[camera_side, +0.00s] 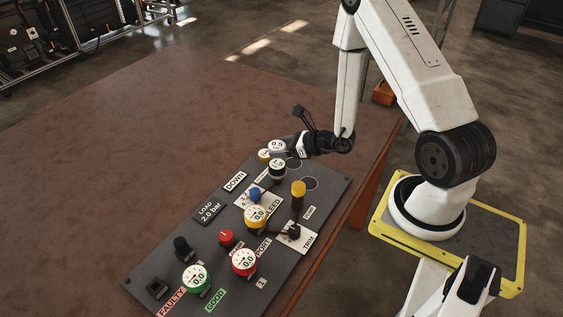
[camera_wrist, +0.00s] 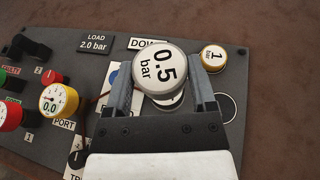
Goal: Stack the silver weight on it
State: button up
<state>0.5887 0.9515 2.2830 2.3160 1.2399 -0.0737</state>
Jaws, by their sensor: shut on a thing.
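The silver weight (camera_wrist: 158,66), marked 0.5 bar, is between the two fingers of my gripper (camera_wrist: 162,80), which is shut on it. In the side view the weight (camera_side: 277,146) is level, at the tip of my gripper (camera_side: 283,147). A white-faced round piece (camera_side: 277,164) on a dark body stands just below it. In the wrist view that lower piece (camera_wrist: 170,103) shows only as a pale edge under the silver weight. I cannot tell whether the two touch.
A yellow-rimmed 1 bar weight (camera_wrist: 213,57) sits close beside my right finger. A yellow-topped post (camera_side: 298,188), several gauges and knobs stand on the dark panel (camera_side: 322,205). The table (camera_side: 120,130) beyond is clear.

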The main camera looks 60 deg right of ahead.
aim_at(281, 165)
jog(key=shift+f, duration=0.25)
jog(key=shift+f, duration=1.75)
jog(key=shift+f, duration=0.15)
jog(key=o, duration=1.3)
jog(key=shift+s+d+r, duration=0.1)
jog(key=shift+s+r, duration=0.1)
jog(key=shift+r, duration=0.05)
jog(key=v, duration=1.1)
jog(key=shift+s, duration=0.3)
